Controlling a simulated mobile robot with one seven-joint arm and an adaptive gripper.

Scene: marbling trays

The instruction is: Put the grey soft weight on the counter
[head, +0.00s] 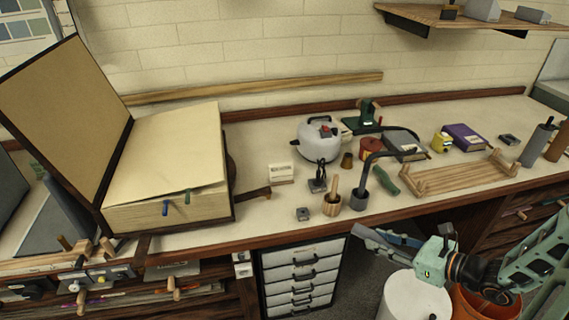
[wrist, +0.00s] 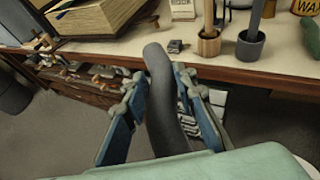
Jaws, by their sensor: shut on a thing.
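The grey soft weight (wrist: 165,95) is a long, dark grey, slightly curved roll. My gripper (wrist: 160,84) is shut on it, with a finger on each side, in the wrist view. The weight's far end points toward the counter's front edge. In the head view my gripper (head: 392,238) is at the lower right, in front of the counter, and the grey weight (head: 368,242) shows at its fingers. The pale counter (head: 262,222) with a brown wooden edge runs across the scene; it also shows in the wrist view (wrist: 135,48).
Near the front edge stand a small grey block (head: 303,214), a wooden cup (head: 331,205) and a dark grey cup (head: 359,199). Bare counter shows between box and small block.

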